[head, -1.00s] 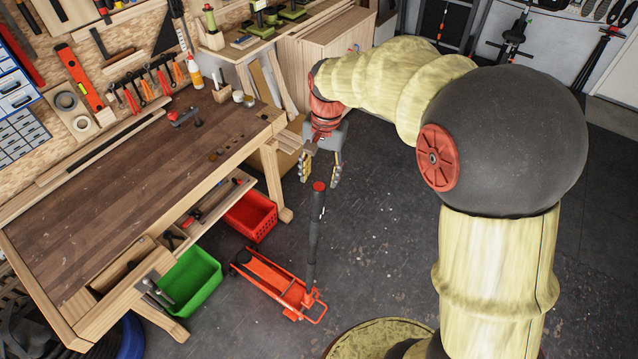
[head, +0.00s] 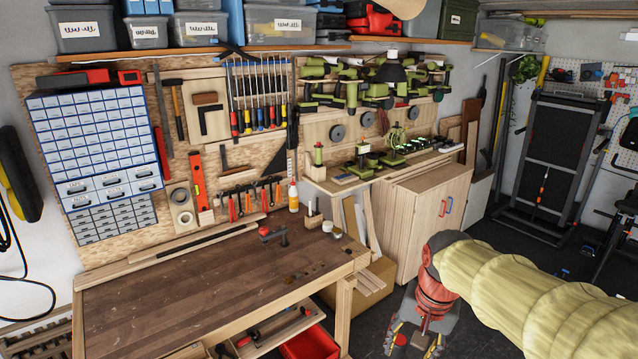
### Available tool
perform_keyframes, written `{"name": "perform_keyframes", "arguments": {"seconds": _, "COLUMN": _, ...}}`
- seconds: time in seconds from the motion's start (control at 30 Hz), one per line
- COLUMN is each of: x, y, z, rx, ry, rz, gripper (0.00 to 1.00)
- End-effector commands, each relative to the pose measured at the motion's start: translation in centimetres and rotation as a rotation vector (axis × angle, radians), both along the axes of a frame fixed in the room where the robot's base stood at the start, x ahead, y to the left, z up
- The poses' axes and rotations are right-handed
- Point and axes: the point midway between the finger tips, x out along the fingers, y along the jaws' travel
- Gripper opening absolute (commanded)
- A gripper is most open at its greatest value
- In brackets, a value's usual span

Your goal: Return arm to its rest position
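My arm (head: 530,295) comes in from the right edge in the head view, with pale yellow ribbed sleeves and a red wrist joint. My gripper (head: 414,342) hangs at the bottom edge, pointing down. Its two fingers stand apart with nothing visible between them, and their tips are partly cut off by the frame. It is to the right of the wooden workbench (head: 190,300), apart from it, over the dark floor.
A red clamp (head: 272,235), a glue bottle (head: 293,196) and small items sit at the bench's back. A red crate (head: 310,345) is below. A wooden cabinet (head: 428,215) stands behind my gripper.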

Motion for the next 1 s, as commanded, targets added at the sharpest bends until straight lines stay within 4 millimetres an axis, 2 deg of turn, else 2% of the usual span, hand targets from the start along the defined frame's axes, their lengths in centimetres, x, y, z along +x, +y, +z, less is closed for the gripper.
{"name": "perform_keyframes", "arguments": {"seconds": 0.03, "x": -1.7, "y": 0.1, "z": -1.4, "rx": -0.012, "ry": -0.04, "rz": 0.04, "gripper": 0.49}}
{"name": "perform_keyframes", "arguments": {"seconds": 0.17, "x": -5.7, "y": 0.3, "z": -2.9, "rx": -0.051, "ry": -0.128, "rz": 0.154, "gripper": 0.49}}
{"name": "perform_keyframes", "arguments": {"seconds": 0.3, "x": -10.0, "y": 0.3, "z": -5.3, "rx": -0.102, "ry": -0.22, "rz": 0.272, "gripper": 0.49}}
{"name": "perform_keyframes", "arguments": {"seconds": 0.5, "x": -14.2, "y": 0.3, "z": -8.6, "rx": -0.166, "ry": -0.313, "rz": 0.395, "gripper": 0.49}}
{"name": "perform_keyframes", "arguments": {"seconds": 0.7, "x": -15.7, "y": 0.2, "z": -9.8, "rx": -0.193, "ry": -0.346, "rz": 0.441, "gripper": 0.49}}
{"name": "perform_keyframes", "arguments": {"seconds": 1.0, "x": -15.7, "y": 0.2, "z": -9.6, "rx": -0.193, "ry": -0.346, "rz": 0.443, "gripper": 0.49}}
